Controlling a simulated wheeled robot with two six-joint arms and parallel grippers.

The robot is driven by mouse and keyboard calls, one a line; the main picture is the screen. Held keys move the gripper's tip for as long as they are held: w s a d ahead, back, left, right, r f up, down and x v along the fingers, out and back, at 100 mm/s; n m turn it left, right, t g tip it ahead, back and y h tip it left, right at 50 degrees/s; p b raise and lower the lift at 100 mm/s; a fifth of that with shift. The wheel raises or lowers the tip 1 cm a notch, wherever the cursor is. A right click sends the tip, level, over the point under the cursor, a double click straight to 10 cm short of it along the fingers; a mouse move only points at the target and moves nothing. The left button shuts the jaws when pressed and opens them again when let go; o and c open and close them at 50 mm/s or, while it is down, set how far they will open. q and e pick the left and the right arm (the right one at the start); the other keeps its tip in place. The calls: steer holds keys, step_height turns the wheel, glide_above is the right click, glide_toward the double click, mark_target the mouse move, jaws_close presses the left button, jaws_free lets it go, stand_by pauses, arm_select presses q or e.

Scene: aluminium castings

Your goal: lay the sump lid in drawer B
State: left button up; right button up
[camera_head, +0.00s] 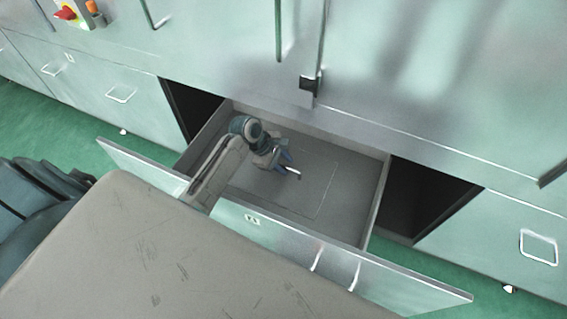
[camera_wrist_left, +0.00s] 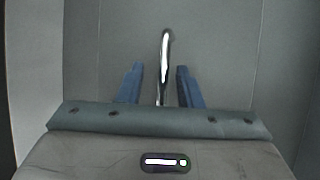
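The drawer (camera_head: 376,205) is pulled out of the cabinet; a small label on its front is too small to read. A flat grey plate, which looks like the sump lid (camera_head: 318,190), lies on the drawer floor, its thin outline showing. In the left wrist view the lid (camera_wrist_left: 220,60) fills the middle, with a shiny bar handle (camera_wrist_left: 165,48) standing out from it. My left gripper (camera_head: 287,168) is down inside the drawer. Its blue fingers (camera_wrist_left: 159,88) are open, one on each side of the handle, with gaps visible. My right gripper is not in view.
A grey scuffed surface (camera_head: 150,250) fills the lower left, in front of the drawer. The drawer front (camera_head: 300,255) has a bar handle. Dark openings lie beside the drawer, and closed cabinet fronts (camera_head: 100,85) flank it. The drawer floor right of the lid is clear.

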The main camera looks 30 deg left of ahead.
arm_select(q)
steer(key=shift+r, duration=0.2)
steer(key=v, duration=1.2)
steer(key=shift+r, duration=0.25)
